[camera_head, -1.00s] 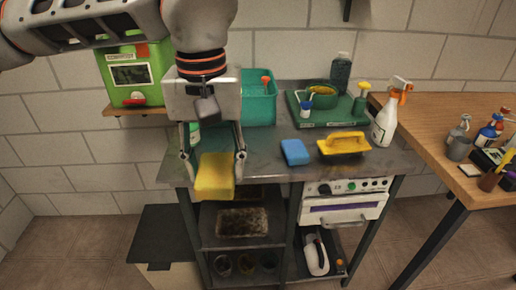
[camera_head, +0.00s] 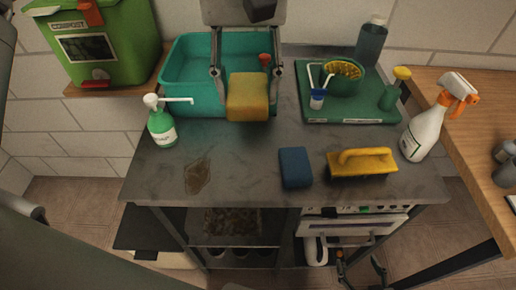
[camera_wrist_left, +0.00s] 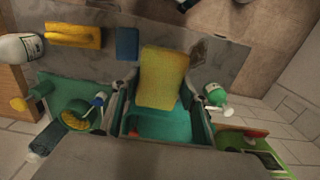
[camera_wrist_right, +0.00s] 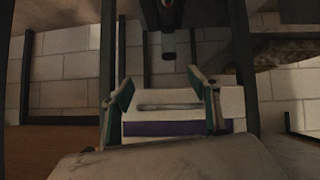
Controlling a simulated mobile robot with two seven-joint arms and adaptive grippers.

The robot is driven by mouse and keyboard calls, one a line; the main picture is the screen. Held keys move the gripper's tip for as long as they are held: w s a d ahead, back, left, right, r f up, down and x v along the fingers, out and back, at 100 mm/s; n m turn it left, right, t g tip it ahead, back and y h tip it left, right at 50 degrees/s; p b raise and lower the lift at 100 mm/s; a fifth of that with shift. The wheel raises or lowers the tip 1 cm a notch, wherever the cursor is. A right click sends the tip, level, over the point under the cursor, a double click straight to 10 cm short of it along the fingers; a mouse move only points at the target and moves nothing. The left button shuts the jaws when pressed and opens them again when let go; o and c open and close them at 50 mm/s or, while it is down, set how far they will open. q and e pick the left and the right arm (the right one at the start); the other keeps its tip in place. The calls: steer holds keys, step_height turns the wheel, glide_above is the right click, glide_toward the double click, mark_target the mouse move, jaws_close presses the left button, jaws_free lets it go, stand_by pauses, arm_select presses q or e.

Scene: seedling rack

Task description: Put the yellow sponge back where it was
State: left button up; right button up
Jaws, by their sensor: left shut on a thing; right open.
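The yellow sponge (camera_head: 248,98) hangs between the fingers of my left gripper (camera_head: 246,88), which is shut on it. In the head view it overlaps the front right part of the teal basin (camera_head: 190,104); I cannot tell its height above the counter. In the left wrist view the sponge (camera_wrist_left: 162,78) sits between the fingertips, with the basin (camera_wrist_left: 165,128) behind it. My right gripper (camera_head: 360,274) is low in front of the oven, open and empty. In the right wrist view its fingers (camera_wrist_right: 163,95) are apart before the white oven front (camera_wrist_right: 165,113).
A brown stain (camera_head: 197,176) marks the counter (camera_head: 235,165). A green pump bottle (camera_head: 162,126) stands left of it. A blue sponge (camera_head: 295,168) and yellow-handled brush (camera_head: 362,164) lie right. A green tray (camera_head: 350,116) and white spray bottle (camera_head: 424,130) stand beyond.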

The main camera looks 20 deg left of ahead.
arm_select(q)
steer(key=shift+w+f, duration=0.15)
steer(key=shift+f, duration=0.2)
step_height(320, 180, down, 8)
steer(key=r+b, duration=0.1)
glide_above(251, 170)
step_height(251, 170, down, 7)
steer(key=shift+f+b, duration=0.1)
steer(key=shift+b, duration=0.35)
steer(key=shift+f, duration=2.5)
arm_select(e)
steer(key=shift+s+d+f, duration=0.1)
steer(key=shift+d+f, duration=0.05)
steer(key=shift+f, duration=0.4)
steer(key=shift+s+d+f, duration=0.1)
steer(key=shift+d+f, duration=0.05)
steer(key=shift+f, duration=0.4)
arm_select(q)
steer(key=shift+f+b, duration=0.2)
steer(key=shift+b, duration=0.1)
steer(key=o, duration=0.8)
